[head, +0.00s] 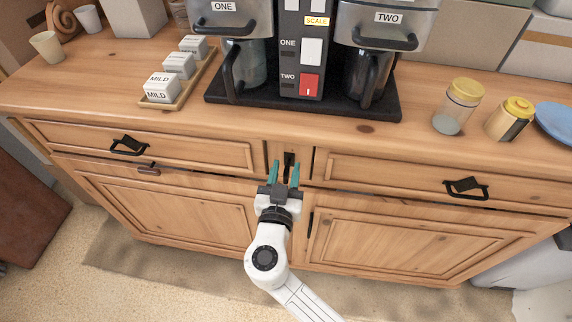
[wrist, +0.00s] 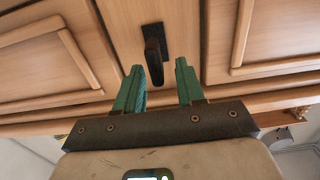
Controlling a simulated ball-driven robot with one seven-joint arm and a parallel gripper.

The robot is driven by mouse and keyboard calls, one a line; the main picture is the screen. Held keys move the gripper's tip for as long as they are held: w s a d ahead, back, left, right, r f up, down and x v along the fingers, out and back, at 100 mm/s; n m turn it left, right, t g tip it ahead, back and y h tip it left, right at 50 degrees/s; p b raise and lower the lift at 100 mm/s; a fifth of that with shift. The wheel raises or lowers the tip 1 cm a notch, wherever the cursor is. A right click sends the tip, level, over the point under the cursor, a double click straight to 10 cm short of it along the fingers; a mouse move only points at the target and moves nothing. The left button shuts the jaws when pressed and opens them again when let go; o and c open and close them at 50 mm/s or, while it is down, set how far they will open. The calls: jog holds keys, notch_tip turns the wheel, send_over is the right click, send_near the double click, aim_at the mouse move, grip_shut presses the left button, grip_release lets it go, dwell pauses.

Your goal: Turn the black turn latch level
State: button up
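The black turn latch (head: 289,163) is on the narrow wooden strip between the two drawers of the dresser. In the wrist view the latch (wrist: 154,58) shows as a dark plate with a lever that hangs down, upright rather than level. My gripper (head: 285,172) has two green fingers and is in front of the latch. In the wrist view my gripper (wrist: 158,78) is open, with a gap between the fingertips and nothing held. The lever's lower end shows in that gap, near the left finger; I cannot tell whether they touch.
Black handles sit on the left drawer (head: 140,155) and right drawer (head: 440,180). On the top stand a coffee machine (head: 302,85), a tray of labelled boxes (head: 185,95), a glass jar (head: 457,108) and a yellow-lidded can (head: 510,119). Open floor lies in front.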

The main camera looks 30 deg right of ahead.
jog(key=shift+w+d, duration=0.3)
jog(key=shift+w, duration=0.1)
grip_shut()
